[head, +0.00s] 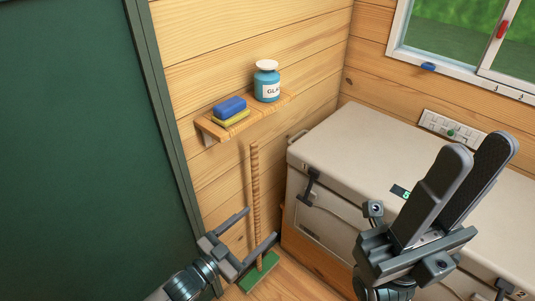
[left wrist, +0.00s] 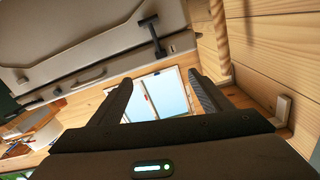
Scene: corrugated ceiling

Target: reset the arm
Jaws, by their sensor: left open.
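My left gripper (head: 264,222) is low at the bottom middle of the head view, pointing up and right. Its two dark fingers are wide apart with nothing held. In the left wrist view the fingers of my left gripper (left wrist: 160,80) are also spread, with a window seen through the gap. My right gripper (head: 477,148) is large and near at the right of the head view, its fingers pointing up. They stand apart, and I see nothing between them. It hides part of the chest freezer (head: 355,140) behind it.
A brown post (head: 255,190) on a green base (head: 260,272) stands by my left gripper; contact cannot be told. A wall shelf (head: 246,123) holds a blue sponge (head: 229,107), a yellow sponge (head: 232,118) and a blue jar (head: 267,84). A dark green panel (head: 70,130) is at left.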

